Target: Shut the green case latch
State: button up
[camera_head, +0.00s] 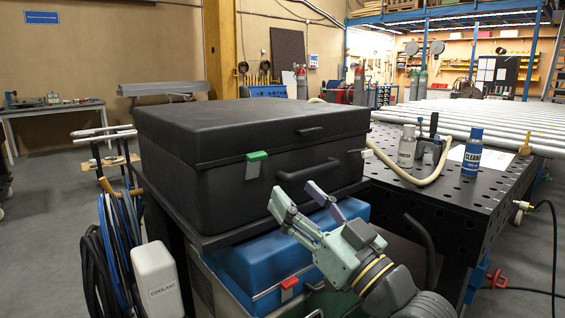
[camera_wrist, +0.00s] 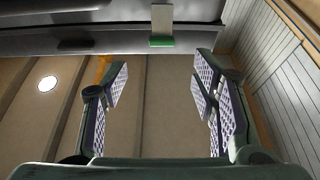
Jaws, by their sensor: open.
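The green case latch (camera_head: 257,156) is on the front face of a large black case (camera_head: 205,178), left of the case's handle. Its green tab sits at the lid seam, with a grey plate (camera_head: 253,170) below it. It also shows in the wrist view as a green tab (camera_wrist: 161,42) at the top centre, with the plate beside it. My gripper (camera_head: 307,201) is open and empty, in front of the case, below and to the right of the latch. Its fingers are apart from the latch. I cannot tell whether the latch tab is fully pressed flat.
The black case handle (camera_head: 308,173) sticks out near my gripper. A blue case (camera_head: 262,262) with a red latch (camera_head: 289,283) lies below. A perforated black table (camera_head: 440,195) at right holds a blue bottle (camera_head: 473,149) and a grey bottle (camera_head: 407,147). A white coolant container (camera_head: 157,278) stands at lower left.

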aim_at(260, 156)
jog(key=p+x, duration=0.3)
jog(key=x, duration=0.6)
jog(key=shift+w+a+r, duration=0.15)
jog(key=shift+a+r, duration=0.1)
jog(key=shift+a, duration=0.05)
jog(key=shift+w+a+r, duration=0.1)
jog(key=shift+w+a, duration=0.15)
jog(key=shift+w, duration=0.1)
jog(key=c, duration=1.2)
jog(key=shift+o, duration=0.2)
jog(key=r+p, duration=0.1)
jog(key=p, duration=0.2)
jog(key=shift+w+r+g+h, duration=0.1)
jog(key=shift+w+g+h, duration=0.05)
jog(key=shift+g+h, duration=0.2)
jog(key=shift+w+a+g+h+p, duration=0.15)
jog(key=shift+g+h+p, duration=0.1)
jog(key=shift+g+p, duration=0.25)
jog(key=shift+w+a+g+h+p, duration=0.15)
jog(key=shift+g+h+p, duration=0.1)
jog(key=shift+p, duration=0.45)
